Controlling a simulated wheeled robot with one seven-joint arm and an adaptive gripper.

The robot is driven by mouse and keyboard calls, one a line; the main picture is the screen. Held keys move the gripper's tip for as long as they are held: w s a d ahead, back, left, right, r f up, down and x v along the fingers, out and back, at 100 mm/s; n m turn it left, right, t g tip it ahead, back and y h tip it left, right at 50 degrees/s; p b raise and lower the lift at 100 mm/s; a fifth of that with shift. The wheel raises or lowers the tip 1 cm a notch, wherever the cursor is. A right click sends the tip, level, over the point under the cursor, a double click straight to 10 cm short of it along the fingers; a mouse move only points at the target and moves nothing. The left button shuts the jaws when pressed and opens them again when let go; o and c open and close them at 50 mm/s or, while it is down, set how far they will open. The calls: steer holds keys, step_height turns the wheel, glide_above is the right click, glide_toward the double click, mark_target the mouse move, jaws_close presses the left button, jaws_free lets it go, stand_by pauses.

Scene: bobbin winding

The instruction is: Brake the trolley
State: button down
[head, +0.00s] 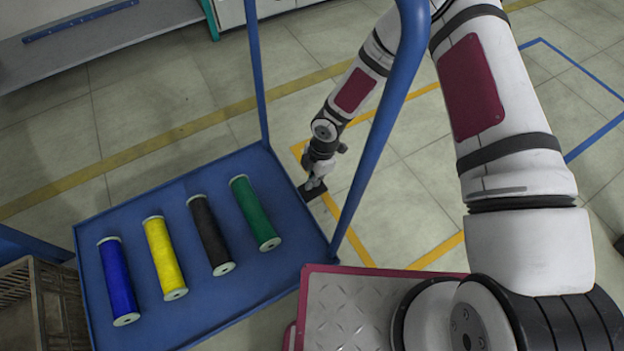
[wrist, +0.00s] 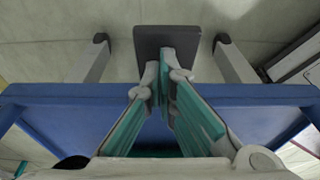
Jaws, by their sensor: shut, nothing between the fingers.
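The trolley (head: 290,225) has a blue deck and a blue tubular handle frame. A small dark brake pedal (head: 309,193) sticks out from the deck's right edge, low over the floor. In the wrist view the pedal (wrist: 150,38) is a dark grey plate beyond the blue trolley edge (wrist: 70,95). My gripper (head: 316,184) points down at the pedal from above. In the wrist view my gripper (wrist: 164,68) is shut and empty, its fingertips over the near part of the pedal. I cannot tell whether they touch it.
Blue (head: 118,280), yellow (head: 165,258), black (head: 210,235) and green (head: 255,213) bobbins lie on the deck. The handle upright (head: 375,140) stands close to my arm. A brown crate (head: 45,310) is at the lower left. Floor right of the trolley is clear.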

steer(key=shift+w+d+f, duration=0.1)
steer(key=shift+d+f, duration=0.1)
steer(key=shift+f, duration=0.05)
steer(key=shift+w+d+f+b, duration=0.2)
steer(key=shift+d+f+b, duration=0.1)
steer(key=shift+f, duration=0.25)
steer(key=shift+w+d+f+b, duration=0.2)
steer(key=shift+f+b, duration=0.1)
steer(key=shift+f, duration=0.2)
